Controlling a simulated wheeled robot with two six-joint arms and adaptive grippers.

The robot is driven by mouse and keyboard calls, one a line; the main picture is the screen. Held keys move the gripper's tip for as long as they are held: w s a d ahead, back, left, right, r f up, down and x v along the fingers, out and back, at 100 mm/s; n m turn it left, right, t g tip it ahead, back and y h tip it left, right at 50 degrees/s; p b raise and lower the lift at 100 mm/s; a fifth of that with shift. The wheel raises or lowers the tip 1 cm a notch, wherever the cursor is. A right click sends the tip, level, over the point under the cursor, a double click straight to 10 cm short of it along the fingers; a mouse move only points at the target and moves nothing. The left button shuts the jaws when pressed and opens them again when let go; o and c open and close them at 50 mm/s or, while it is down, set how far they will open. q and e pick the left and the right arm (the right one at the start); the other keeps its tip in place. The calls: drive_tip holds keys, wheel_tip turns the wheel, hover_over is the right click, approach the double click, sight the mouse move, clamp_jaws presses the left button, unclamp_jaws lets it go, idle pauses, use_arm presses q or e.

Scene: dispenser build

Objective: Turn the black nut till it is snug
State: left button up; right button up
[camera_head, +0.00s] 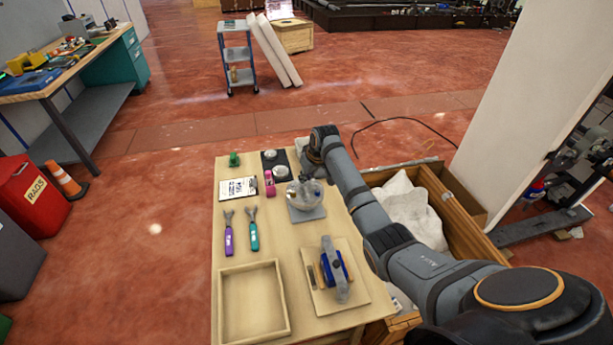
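A clear rounded vessel (300,194) stands on a small grey plate (308,215) near the middle of the wooden table (274,243). My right arm comes in from the right, and its gripper (317,176) is at the upper right of the vessel, close to it or touching. The fingers are small and partly hidden by the wrist, so their opening and any grip are unclear. I cannot make out the black nut; it may be hidden by the gripper or too small. My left gripper is not in view.
An empty wooden tray (285,297), purple (229,241) and teal (253,237) handled tools, a printed card (230,189), a pink bottle (269,184) and a black mat (268,165) with round pieces share the table. A blue-and-grey fixture (338,274) stands on a board. A wooden crate (462,221) adjoins.

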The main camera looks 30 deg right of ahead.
clamp_jaws()
